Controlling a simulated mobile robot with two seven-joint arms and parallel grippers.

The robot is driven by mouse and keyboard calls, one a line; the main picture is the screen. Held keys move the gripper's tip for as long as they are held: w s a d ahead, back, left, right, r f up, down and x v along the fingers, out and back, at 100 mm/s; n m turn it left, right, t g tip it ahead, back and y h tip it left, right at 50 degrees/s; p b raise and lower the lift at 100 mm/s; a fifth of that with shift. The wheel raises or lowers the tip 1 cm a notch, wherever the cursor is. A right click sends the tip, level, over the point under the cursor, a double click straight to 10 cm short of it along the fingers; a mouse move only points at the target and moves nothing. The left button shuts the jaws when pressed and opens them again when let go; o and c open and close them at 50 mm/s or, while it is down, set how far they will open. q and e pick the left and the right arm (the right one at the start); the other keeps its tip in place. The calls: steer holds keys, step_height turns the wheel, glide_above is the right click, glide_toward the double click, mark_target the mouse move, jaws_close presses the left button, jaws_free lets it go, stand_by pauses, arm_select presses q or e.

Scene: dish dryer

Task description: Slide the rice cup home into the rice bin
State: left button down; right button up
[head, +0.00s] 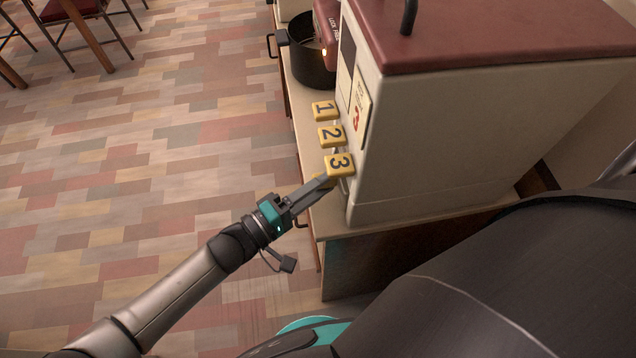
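The rice bin (440,135) is a tall cream box with a maroon top. It stands on the counter at the right. Three yellow keys marked 1 (324,110), 2 (331,135) and 3 (339,165) stick out from its front. My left gripper (326,182) is at the front of the bin, just below and beside key 3. Its fingers look close together, but I cannot tell whether they are shut or hold anything. I cannot make out a rice cup; the bin's lower front is partly hidden by the keys and fingers. My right gripper is not in view.
A dark round pot (311,68) with a maroon appliance (328,25) stands on the counter beyond the bin. The narrow counter (303,120) has cabinet handles along its front. The tiled floor (150,150) at left is open, with chairs (75,25) far off.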

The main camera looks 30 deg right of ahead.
arm_select(q)
steer(key=shift+s+d, duration=0.1)
steer(key=shift+d, duration=0.2)
steer(key=shift+c, duration=2.1)
jaws_free()
steer(key=shift+a, duration=0.15)
steer(key=p+v, duration=0.1)
steer(key=v, duration=1.4)
